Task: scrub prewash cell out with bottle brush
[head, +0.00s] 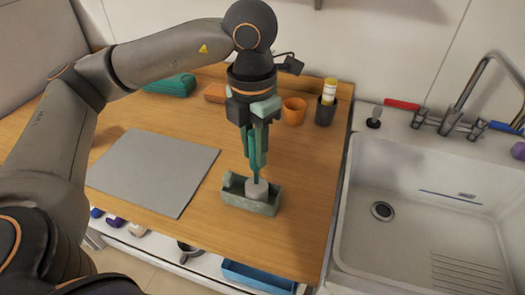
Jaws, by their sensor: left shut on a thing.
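My left gripper (257,150) points straight down over the wooden counter and is shut on the bottle brush. The brush's pale, rounded head (257,188) shows just below the fingers, within the outline of the grey-green prewash cell (236,198). The fingers cover most of the brush's handle. The cell is a small open rectangular box near the counter's front edge. Whether the brush head touches its floor is hidden by the front wall. My right gripper is out of view.
A grey mat (155,170) lies left of the cell. Behind are an orange cup (294,110), a dark cup (326,112) with a yellow-white bottle, and a folded teal cloth (170,86). A white sink (420,205) with a tap is at right. The counter right of the cell is clear.

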